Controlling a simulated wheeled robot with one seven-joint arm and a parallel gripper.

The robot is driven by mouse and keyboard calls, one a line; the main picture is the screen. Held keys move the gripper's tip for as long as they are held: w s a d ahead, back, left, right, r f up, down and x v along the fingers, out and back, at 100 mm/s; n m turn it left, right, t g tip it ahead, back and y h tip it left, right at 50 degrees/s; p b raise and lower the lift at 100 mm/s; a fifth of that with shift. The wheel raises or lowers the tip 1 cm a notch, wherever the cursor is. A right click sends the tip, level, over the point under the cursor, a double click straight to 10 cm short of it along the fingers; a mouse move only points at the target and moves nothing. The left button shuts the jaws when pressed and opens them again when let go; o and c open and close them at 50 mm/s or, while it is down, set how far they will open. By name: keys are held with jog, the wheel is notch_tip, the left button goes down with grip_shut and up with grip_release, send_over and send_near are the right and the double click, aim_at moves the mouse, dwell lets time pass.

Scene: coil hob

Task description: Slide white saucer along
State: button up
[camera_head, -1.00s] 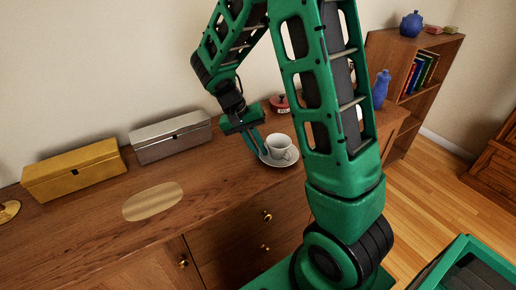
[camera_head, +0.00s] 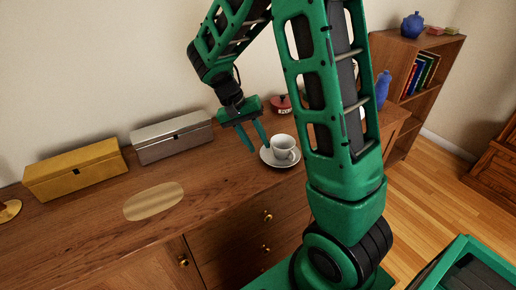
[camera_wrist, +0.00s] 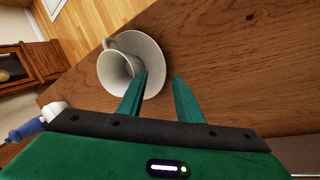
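The white saucer (camera_head: 269,160) lies flat on the wooden cabinet top, with a white cup (camera_head: 283,146) standing on it. In the wrist view the saucer (camera_wrist: 154,58) and cup (camera_wrist: 113,70) are at upper left. My gripper (camera_head: 259,150) is at the saucer's left side, fingers pointing down and spread apart with nothing held. In the wrist view, one finger of my gripper (camera_wrist: 160,75) overlaps the saucer's rim and the other is over bare wood. I cannot tell whether the nearer finger touches the saucer.
A pale oval mat (camera_head: 154,201) lies on the cabinet top to the left, with clear wood between it and the saucer. A gold box (camera_head: 77,170) and a silver box (camera_head: 172,138) stand along the wall. A red pot (camera_head: 281,103) and blue vase (camera_head: 382,88) stand behind.

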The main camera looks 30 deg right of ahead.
jog(key=v, duration=0.8)
jog(key=s+d+r+y, duration=0.1)
jog(key=s+d, duration=0.2)
jog(key=s, duration=0.3)
jog(key=s+d+r+t+y, duration=0.1)
jog(key=s+d, duration=0.1)
jog(key=s, duration=0.4)
jog(key=s+d+r+y, duration=0.1)
jog(key=s+d, duration=0.2)
jog(key=s, duration=0.4)
jog(key=s+a+f+n+t+y, duration=0.1)
jog(key=s, duration=0.6)
jog(key=shift+s+a+f+t, duration=0.2)
jog(key=shift+a+f+t, duration=0.05)
jog(key=shift+a+t, duration=0.15)
